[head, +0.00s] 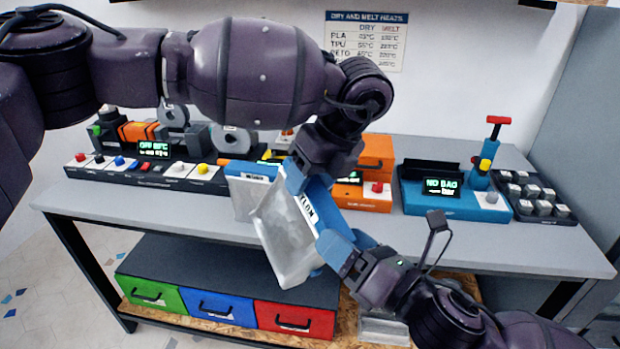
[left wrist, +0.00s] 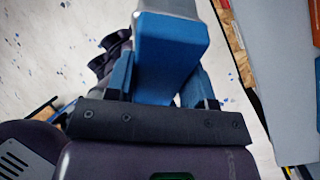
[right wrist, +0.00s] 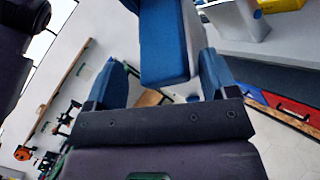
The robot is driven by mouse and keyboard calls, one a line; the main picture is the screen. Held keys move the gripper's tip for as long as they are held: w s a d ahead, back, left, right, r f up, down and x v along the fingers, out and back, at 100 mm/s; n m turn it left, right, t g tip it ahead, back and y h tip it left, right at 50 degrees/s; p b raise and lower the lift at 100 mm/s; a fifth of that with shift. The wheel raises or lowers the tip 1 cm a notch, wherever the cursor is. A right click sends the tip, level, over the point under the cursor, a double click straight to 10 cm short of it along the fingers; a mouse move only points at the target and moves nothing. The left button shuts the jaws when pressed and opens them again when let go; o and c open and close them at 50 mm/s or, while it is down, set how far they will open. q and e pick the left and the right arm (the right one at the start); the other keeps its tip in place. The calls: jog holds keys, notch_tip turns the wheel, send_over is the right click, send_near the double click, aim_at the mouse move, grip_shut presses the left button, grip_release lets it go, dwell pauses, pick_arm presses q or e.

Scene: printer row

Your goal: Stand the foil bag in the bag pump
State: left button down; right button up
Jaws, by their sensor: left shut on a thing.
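The pale silver foil bag (head: 285,238), with a white label and blue parts, hangs tilted in front of the table. My left gripper (head: 308,180) is shut on its upper end; a blue part of the bag (left wrist: 172,45) sits between those fingers in the left wrist view. My right gripper (head: 347,243) is at the bag's right side. Its fingers straddle a blue part (right wrist: 163,45) with a gap visible on one side, so it looks open. The blue bag pump (head: 415,195), with a "NO BAG" display and red-handled plunger, stands at the table's right. Its slot looks empty.
An orange machine (head: 377,150) is left of the pump. A dark tray of grey cubes (head: 535,195) is right of it. Coloured drawers (head: 222,306) sit below.

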jog(key=s+d+f+m+g+h, duration=0.1)
jog(key=s+d+f+m+h, duration=0.3)
jog(key=f+m, duration=0.7)
jog(key=s+d+f+m+g+h, duration=0.1)
jog(key=s+d+f+m+h, duration=0.3)
jog(key=d+f+m, duration=0.5)
jog(key=s+d+f+m+g+h, duration=0.1)
jog(key=s+d+f+m+h, duration=0.3)
jog(key=f+m, duration=1)
jog(key=s+d+m, duration=0.1)
jog(key=s+d, duration=0.1)
jog(key=shift+d+m+g+h, duration=0.4)
